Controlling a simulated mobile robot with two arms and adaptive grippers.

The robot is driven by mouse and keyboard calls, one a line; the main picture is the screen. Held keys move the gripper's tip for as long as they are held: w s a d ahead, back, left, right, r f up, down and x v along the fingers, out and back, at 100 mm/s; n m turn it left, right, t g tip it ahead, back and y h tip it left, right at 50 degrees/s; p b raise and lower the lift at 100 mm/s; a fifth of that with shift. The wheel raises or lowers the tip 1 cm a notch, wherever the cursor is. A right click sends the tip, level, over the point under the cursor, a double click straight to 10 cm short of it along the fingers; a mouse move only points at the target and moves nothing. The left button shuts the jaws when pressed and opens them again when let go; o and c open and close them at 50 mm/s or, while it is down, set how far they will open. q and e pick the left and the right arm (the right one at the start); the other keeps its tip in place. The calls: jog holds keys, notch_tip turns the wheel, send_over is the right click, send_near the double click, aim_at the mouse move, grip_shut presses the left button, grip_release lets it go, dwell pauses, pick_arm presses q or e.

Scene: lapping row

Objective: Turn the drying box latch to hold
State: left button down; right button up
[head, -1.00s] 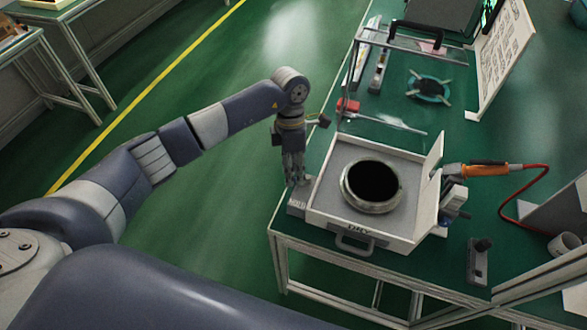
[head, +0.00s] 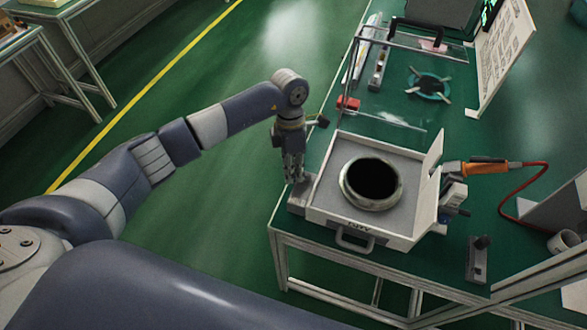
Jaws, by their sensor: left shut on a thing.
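The drying box (head: 325,205) is a pale open box marked DRY on its front, at the front left corner of the green-topped bench. A metal ring with a dark round opening (head: 371,184) sits in it. The latch unit, a small grey block (head: 298,204), stands against the box's left side. My left gripper (head: 295,179) points down onto this block, its fingers shut on the latch there. The fingers hide most of the latch, so its exact angle cannot be read. My right gripper is not in view.
A clear cover (head: 390,110) stands behind the box. An orange-handled tool (head: 485,168) with a red cable lies to the right, near a small dark lever block (head: 478,258). A teal ring fixture (head: 429,87) sits farther back. The floor left of the bench is clear.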

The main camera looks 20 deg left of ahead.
pick_arm(q)
jog(key=n, duration=0.1)
jog(key=s+n, duration=0.1)
jog(key=n, duration=0.1)
jog(key=d+n, duration=0.1)
jog(key=n, duration=0.1)
jog(key=shift+s+t+h, duration=0.25)
jog(key=shift+t+h, duration=0.15)
jog(key=n, duration=0.2)
jog(key=d+n, duration=0.1)
jog(key=shift+s+n+t, duration=0.25)
jog(key=shift+n+t, duration=0.05)
jog(key=shift+s+d+n+t, duration=0.1)
jog(key=shift+d+n+t, duration=0.1)
jog(key=shift+n, duration=0.5)
jog(key=shift+d+n+t, duration=0.1)
jog(key=shift+d+n, duration=0.1)
jog(key=shift+n, duration=0.5)
jog(key=c, duration=1.7)
grip_release()
jog(key=shift+o, duration=0.2)
notch_tip(320, 180, up, 8)
jog(key=a, duration=0.1)
jog(key=shift+a, duration=0.3)
